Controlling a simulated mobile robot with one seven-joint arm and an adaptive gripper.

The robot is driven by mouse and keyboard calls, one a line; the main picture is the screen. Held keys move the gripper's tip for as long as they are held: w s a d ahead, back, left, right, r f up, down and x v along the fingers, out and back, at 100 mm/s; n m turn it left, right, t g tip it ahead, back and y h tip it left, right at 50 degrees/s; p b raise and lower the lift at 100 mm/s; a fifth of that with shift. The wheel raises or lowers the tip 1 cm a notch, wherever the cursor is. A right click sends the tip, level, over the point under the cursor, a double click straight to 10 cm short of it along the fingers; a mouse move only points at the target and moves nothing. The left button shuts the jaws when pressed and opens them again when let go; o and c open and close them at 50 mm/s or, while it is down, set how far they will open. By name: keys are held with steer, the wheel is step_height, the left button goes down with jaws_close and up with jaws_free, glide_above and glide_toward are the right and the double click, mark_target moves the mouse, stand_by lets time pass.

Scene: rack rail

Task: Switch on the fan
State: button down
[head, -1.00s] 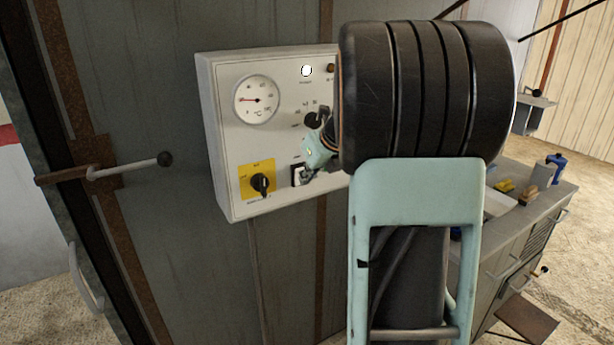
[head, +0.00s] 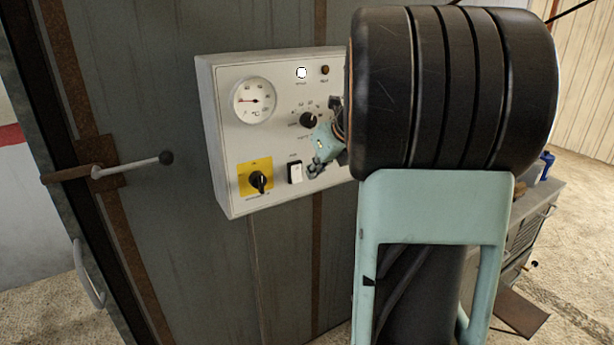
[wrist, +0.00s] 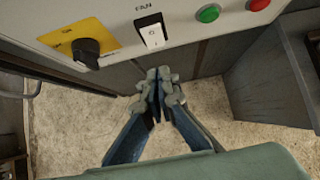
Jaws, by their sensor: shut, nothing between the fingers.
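The fan switch (head: 295,172) is a white rocker in a black frame, low on the grey control panel (head: 232,205). In the wrist view it (wrist: 152,36) sits under the label FAN. I cannot tell for certain which way the rocker is pressed. My gripper (head: 314,172) is just right of the switch in the head view, its fingers closed together and empty. In the wrist view my gripper (wrist: 158,76) shows below the switch, apart from it in the picture, over the floor. My arm hides the panel's right part in the head view.
A black rotary switch (head: 260,181) on a yellow plate is left of the fan switch. A dial gauge (head: 254,99), a black knob (head: 308,120) and a white lamp (head: 302,72) are above. Green (wrist: 208,13) and red (wrist: 257,4) buttons are to the right. A lever (head: 130,166) juts out at left.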

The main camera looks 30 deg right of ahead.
mark_target(297, 174)
steer(key=v, duration=0.6)
steer(key=shift+s+r, duration=0.2)
steer(key=shift+r, duration=0.15)
steer(key=shift+d+f, duration=0.1)
steer(key=shift+d, duration=0.05)
steer(key=shift+s+f+b, duration=0.2)
steer(key=shift+f+b, duration=0.4)
steer(key=shift+b, duration=0.65)
steer(key=shift+f, duration=0.1)
steer(key=w+r+p+x, duration=0.1)
steer(key=w+x, duration=0.1)
steer(key=x, duration=1)
steer(key=shift+w+a, duration=0.2)
steer(key=shift+w, duration=0.05)
